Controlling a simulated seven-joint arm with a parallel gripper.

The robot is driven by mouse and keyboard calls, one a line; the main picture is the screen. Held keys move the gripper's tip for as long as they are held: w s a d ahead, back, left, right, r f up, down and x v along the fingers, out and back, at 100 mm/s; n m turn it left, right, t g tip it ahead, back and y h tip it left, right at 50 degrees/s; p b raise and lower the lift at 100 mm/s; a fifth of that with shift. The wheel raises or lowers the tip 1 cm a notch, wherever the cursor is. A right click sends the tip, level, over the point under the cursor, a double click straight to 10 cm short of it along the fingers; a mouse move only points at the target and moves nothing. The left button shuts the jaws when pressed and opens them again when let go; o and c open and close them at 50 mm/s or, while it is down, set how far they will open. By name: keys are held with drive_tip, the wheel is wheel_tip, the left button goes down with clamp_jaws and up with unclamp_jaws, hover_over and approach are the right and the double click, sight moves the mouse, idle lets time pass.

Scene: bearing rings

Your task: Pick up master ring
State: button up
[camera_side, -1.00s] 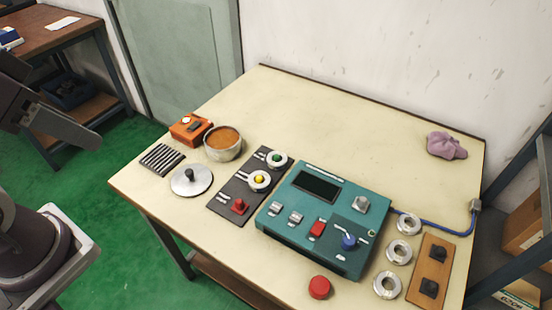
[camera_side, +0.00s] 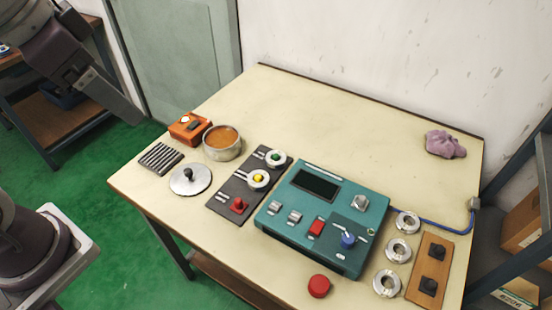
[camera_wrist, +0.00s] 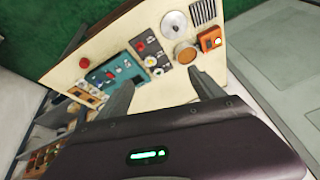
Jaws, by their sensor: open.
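My gripper (camera_wrist: 162,90) is open and empty, with its two fingers apart in the wrist view. In the side view my gripper (camera_side: 118,98) hangs at the upper left, off the table's left edge and far from every ring. Three loose metal rings lie in a row at the table's right: a back one (camera_side: 407,223), a middle one (camera_side: 398,251) and a front one (camera_side: 386,284). Two more rings sit on the dark board, around a green peg (camera_side: 276,158) and a yellow peg (camera_side: 258,180). I cannot tell which ring is the master.
A teal device (camera_side: 330,215) stands mid-table, with a red button (camera_side: 319,286) before it. A wooden block with black knobs (camera_side: 431,268) lies right of the loose rings. A bowl (camera_side: 222,145), a lidded disc (camera_side: 190,181) and an orange box (camera_side: 188,128) stand left.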

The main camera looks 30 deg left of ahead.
drive_tip(key=w+d+f+m+g, duration=0.1)
drive_tip(key=w+f+m, duration=0.1)
drive_tip(key=w, duration=0.4)
drive_tip(key=w+d+f+m+g, duration=0.1)
drive_tip(key=w+f+m, duration=0.15)
drive_tip(key=w, duration=0.35)
drive_tip(key=m+g+h, duration=0.2)
drive_tip(key=m+h, duration=0.2)
drive_tip(key=m, duration=0.4)
hover_over(273, 155)
drive_tip(key=a, duration=0.3)
wheel_tip(273, 155, down, 23)
drive_tip(key=shift+h, duration=0.3)
drive_tip(key=x, duration=0.8)
drive_tip(key=shift+s+a, duration=0.1)
drive_tip(key=shift+s, duration=0.15)
clamp_jaws()
